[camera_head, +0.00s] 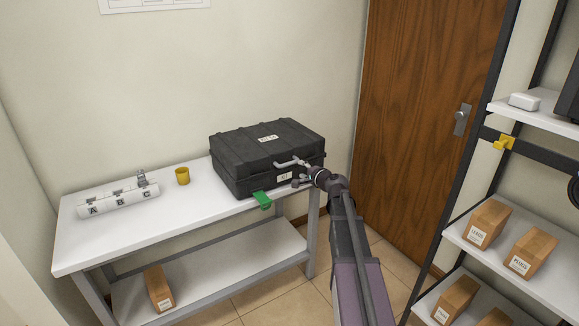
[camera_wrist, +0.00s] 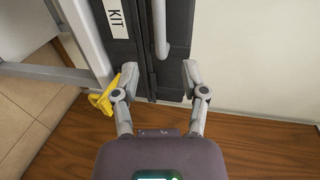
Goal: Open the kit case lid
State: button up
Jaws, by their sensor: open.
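The black kit case (camera_head: 242,147) sits on the white table with its lid shut. A pale grey handle (camera_head: 288,162) shows at its lid edge, near a white label on the front. In the wrist view the case (camera_wrist: 179,45) is close, with its "KIT" label and the handle (camera_wrist: 160,30) running down from the top edge. My gripper (camera_head: 303,174) is at the right end of the case. In the wrist view my gripper (camera_wrist: 160,73) is open, its fingers spread across the end of the case by the lid seam. I cannot tell whether they touch it.
The table (camera_head: 80,240) also holds a white labelled rack (camera_head: 118,201) and a yellow cup (camera_head: 182,176). A green piece (camera_head: 262,200) juts from the table's front edge. The wooden door (camera_head: 420,120) is behind; shelves with boxes (camera_head: 486,223) stand at right.

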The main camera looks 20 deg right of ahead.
aim_at(291, 164)
jog(key=b+x, duration=0.1)
jog(key=x, duration=0.8)
jog(key=shift+w+a+b, duration=0.1)
jog(key=shift+w+b, duration=0.1)
jog(key=shift+b, duration=0.2)
grip_shut()
